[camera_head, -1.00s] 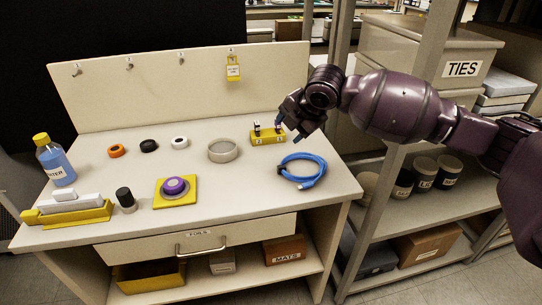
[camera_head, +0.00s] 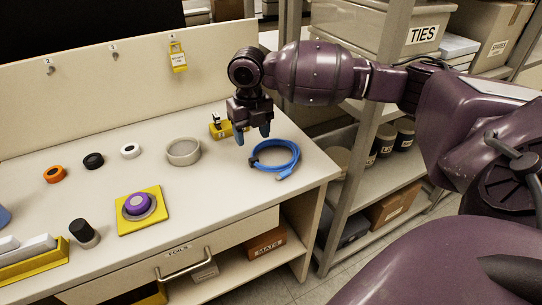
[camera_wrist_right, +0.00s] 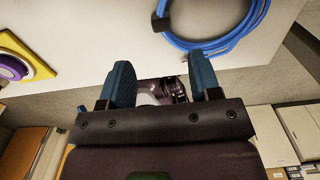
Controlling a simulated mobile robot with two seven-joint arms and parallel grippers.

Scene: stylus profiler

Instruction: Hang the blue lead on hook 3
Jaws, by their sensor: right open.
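The blue lead (camera_head: 297,156) lies coiled on the bench near its right edge, with a dark band on its left side; it also shows in the right wrist view (camera_wrist_right: 190,45). My right gripper (camera_head: 253,134) points down with its fingers apart and empty, just behind and left of the coil in the head view. Its two blue-grey fingers show in the right wrist view (camera_wrist_right: 162,78), apart from the lead. Hook 3 (camera_head: 115,57) is a small bare hook on the upright back panel, under its number label. My left gripper is out of view.
A yellow tag (camera_head: 179,58) hangs at hook 4. A yellow block (camera_head: 216,131) stands behind the gripper, partly hidden. A grey ring (camera_head: 183,152), several small rings and a yellow pad (camera_head: 126,221) occupy the bench. A shelf post (camera_head: 352,150) stands right of the bench.

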